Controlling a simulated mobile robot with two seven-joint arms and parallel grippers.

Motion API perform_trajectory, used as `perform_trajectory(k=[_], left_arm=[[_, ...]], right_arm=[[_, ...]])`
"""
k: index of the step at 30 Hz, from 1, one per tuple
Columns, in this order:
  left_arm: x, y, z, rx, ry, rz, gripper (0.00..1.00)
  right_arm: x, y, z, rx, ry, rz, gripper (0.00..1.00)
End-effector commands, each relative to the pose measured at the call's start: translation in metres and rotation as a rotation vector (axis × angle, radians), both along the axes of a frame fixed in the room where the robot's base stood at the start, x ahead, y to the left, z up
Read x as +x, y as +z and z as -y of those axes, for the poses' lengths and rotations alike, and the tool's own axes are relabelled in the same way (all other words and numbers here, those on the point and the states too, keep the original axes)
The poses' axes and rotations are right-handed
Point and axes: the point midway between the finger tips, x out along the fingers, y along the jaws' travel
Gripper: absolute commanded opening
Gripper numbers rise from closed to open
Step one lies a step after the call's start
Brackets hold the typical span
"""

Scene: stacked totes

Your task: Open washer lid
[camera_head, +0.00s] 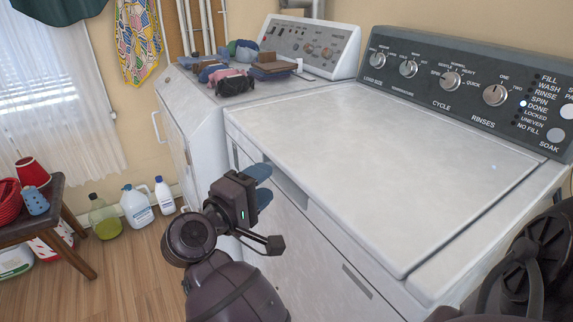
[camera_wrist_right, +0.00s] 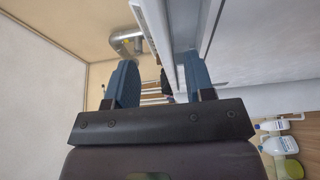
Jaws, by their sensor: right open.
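The washer's white lid (camera_head: 390,165) lies flat and shut on top of the washer (camera_head: 330,250), below the dark control panel. My right gripper (camera_head: 266,183) is at the washer's front left, just below the lid's front edge, with its blue fingers pointing toward the front face. In the right wrist view, its two fingers (camera_wrist_right: 158,62) are apart, and a white edge (camera_wrist_right: 157,40) runs between them. I cannot tell whether either finger touches it. My left gripper is not in view.
A white dryer (camera_head: 190,130) with folded clothes (camera_head: 235,75) on top stands left of the washer. Bottles (camera_head: 135,205) stand on the floor by the wall. A dark stool (camera_head: 50,215) with red items is at far left. Wooden floor between is clear.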

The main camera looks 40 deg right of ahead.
Motion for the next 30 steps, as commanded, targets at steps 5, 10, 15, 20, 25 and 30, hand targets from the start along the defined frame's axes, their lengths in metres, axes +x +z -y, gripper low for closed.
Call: perform_trajectory(k=[5, 10, 15, 20, 25, 30], left_arm=[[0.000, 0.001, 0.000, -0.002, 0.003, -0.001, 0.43], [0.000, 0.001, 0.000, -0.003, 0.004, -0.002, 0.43], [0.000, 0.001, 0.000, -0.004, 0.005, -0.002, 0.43], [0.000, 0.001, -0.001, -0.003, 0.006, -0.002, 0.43], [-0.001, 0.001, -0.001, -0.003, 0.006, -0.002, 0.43], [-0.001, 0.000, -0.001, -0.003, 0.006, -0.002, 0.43]], right_arm=[[0.005, 0.001, 0.033, -0.003, -0.003, -0.001, 0.49], [0.009, 0.000, 0.057, -0.003, -0.001, -0.002, 0.49], [0.011, 0.000, 0.071, -0.001, -0.001, -0.002, 0.49], [0.012, 0.000, 0.076, 0.000, -0.001, -0.002, 0.49], [0.012, -0.001, 0.076, 0.000, 0.000, -0.002, 0.49], [0.012, -0.001, 0.076, 0.000, 0.000, -0.002, 0.32]])
